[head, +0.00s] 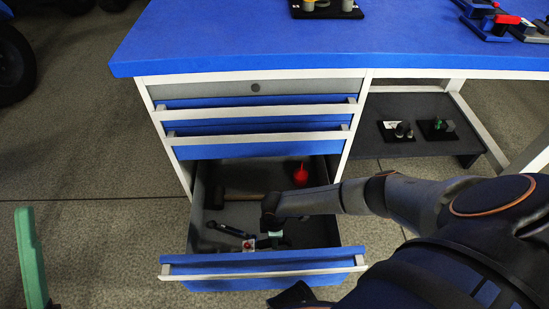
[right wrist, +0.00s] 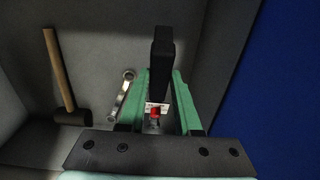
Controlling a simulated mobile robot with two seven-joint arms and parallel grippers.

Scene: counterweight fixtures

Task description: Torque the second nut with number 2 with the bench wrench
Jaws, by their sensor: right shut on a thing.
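My right gripper (head: 276,238) is down in the open bottom drawer. Its green fingers (right wrist: 157,105) are shut on a black-handled tool (right wrist: 161,62) with a red and white part near the fingers. That red and white end also shows in the head view (head: 249,245). I cannot tell for sure that it is the bench wrench. What looks like a green finger of my left gripper (head: 30,260) stands at the lower left edge. No numbered nut is readable.
The open drawer (head: 262,263) also holds a mallet (head: 216,197) and a red item (head: 300,175). Its walls and front stand close around my right gripper. The blue bench top (head: 230,35) carries fixtures (head: 325,8) at the back. More small fixtures (head: 400,131) sit on the lower shelf.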

